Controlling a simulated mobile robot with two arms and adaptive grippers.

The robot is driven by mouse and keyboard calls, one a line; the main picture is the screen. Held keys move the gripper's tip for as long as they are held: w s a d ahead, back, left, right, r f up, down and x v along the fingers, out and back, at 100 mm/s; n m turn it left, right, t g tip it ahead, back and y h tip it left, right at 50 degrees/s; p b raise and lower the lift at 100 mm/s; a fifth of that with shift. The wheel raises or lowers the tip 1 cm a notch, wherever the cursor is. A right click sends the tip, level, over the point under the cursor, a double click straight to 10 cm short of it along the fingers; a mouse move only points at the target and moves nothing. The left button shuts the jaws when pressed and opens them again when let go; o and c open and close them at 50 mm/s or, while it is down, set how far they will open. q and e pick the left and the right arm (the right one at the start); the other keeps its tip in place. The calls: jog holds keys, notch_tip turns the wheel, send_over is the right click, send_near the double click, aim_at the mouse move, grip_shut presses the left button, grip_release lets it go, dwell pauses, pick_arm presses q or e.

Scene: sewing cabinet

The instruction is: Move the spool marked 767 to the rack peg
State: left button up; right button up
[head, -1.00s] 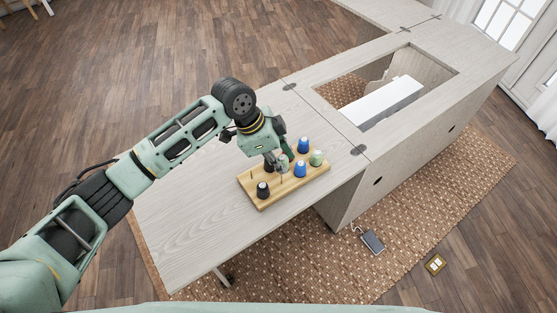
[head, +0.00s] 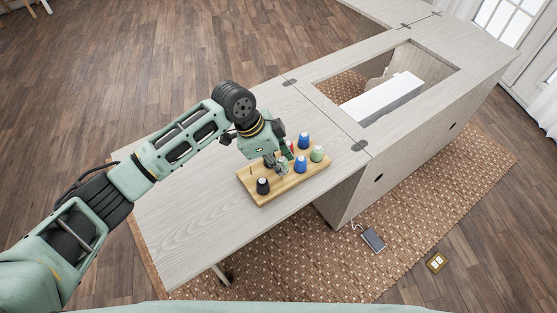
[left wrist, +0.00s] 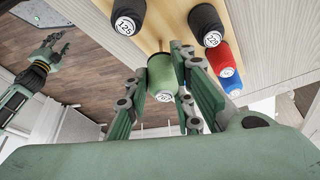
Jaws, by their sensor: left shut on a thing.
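My left gripper (head: 279,166) is over the wooden spool rack (head: 285,192). In the left wrist view its two fingers are shut on a green spool (left wrist: 161,74), which stands between them. In the head view the gripper mostly hides this spool. Another, pale green spool (head: 317,153) stands at the rack's right end.
The rack also holds a black spool (head: 263,186) and two blue spools (head: 301,164) (head: 304,140). The wrist view shows a black spool marked 125 (left wrist: 128,14), another black one (left wrist: 206,22) and a red one (left wrist: 228,80). Grey tabletop (head: 190,200) lies clear leftward.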

jog(key=shift+s+d, duration=0.1)
jog(key=shift+d, duration=0.15)
pick_arm(q)
jog(key=shift+f, duration=0.4)
pick_arm(e)
jog(key=shift+s+f, duration=0.25)
jog(key=shift+s, duration=0.05)
pick_arm(q)
jog(key=shift+f+b, duration=0.7)
jog(key=shift+f, duration=0.35)
pick_arm(e)
jog(key=shift+a+f, duration=0.3)
jog(key=shift+f, duration=0.2)
pick_arm(q)
jog(key=o, duration=0.9)
jog(key=shift+r, duration=0.15)
jog(key=v, duration=1.1)
jog(key=shift+a+r, duration=0.25)
jog(key=shift+r, duration=0.05)
pick_arm(e)
jog(key=shift+d, duration=0.15)
pick_arm(q)
jog(key=shift+s+f, duration=0.1)
